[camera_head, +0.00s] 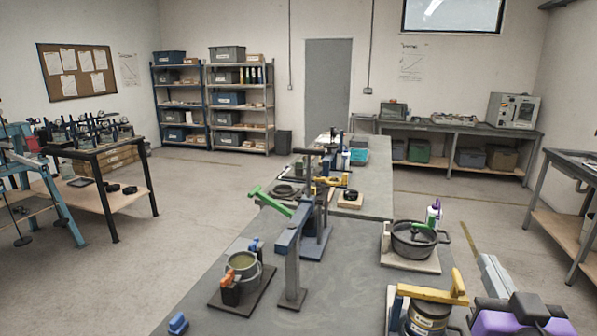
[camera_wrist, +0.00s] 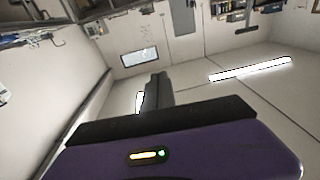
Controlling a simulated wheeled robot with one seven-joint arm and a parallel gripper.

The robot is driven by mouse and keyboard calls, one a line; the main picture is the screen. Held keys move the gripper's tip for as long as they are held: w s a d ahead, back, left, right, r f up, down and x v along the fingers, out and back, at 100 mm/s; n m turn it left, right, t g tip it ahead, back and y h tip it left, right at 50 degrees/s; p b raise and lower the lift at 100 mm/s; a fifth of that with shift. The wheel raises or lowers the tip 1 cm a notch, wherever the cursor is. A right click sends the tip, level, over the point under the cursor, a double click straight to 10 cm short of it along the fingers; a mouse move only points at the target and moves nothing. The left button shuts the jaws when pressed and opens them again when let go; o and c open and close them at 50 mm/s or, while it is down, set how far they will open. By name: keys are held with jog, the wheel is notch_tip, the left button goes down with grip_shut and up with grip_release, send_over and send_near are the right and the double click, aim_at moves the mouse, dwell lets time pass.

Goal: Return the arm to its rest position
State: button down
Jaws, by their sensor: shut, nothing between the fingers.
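My gripper (camera_wrist: 159,88) shows in the wrist view as a dark finger pair, shut and empty, standing out from a black bar on a purple housing with a small lit indicator. It is held clear of everything, with walls, a window and ceiling lights behind it. In the head view, purple and dark parts of my arm show at the bottom right corner, beside the workbench (camera_head: 345,285). I cannot make out the fingertips there.
Close to my arm stands a can (camera_head: 428,318) under a yellow lever (camera_head: 432,293). A black pot (camera_head: 414,240) sits behind it. A blue lever stand (camera_head: 291,262) and a grey cup (camera_head: 243,265) are farther left. The bench middle is clear.

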jog(key=s+a+f+n+g+y, duration=0.1)
jog(key=s+a+f, duration=0.2)
jog(key=s+f, duration=0.4)
jog(key=s+a+f+n+g+y, duration=0.1)
jog(key=s+a+f, duration=0.3)
jog(key=s, duration=1.3)
jog(key=s+a+f+g+y, duration=0.1)
jog(key=s+a+f, duration=0.3)
jog(key=s+f, duration=0.6)
jog(key=s+y, duration=0.1)
jog(key=s, duration=0.2)
jog(key=shift+f+n+g+y, duration=0.3)
jog(key=shift+n, duration=0.1)
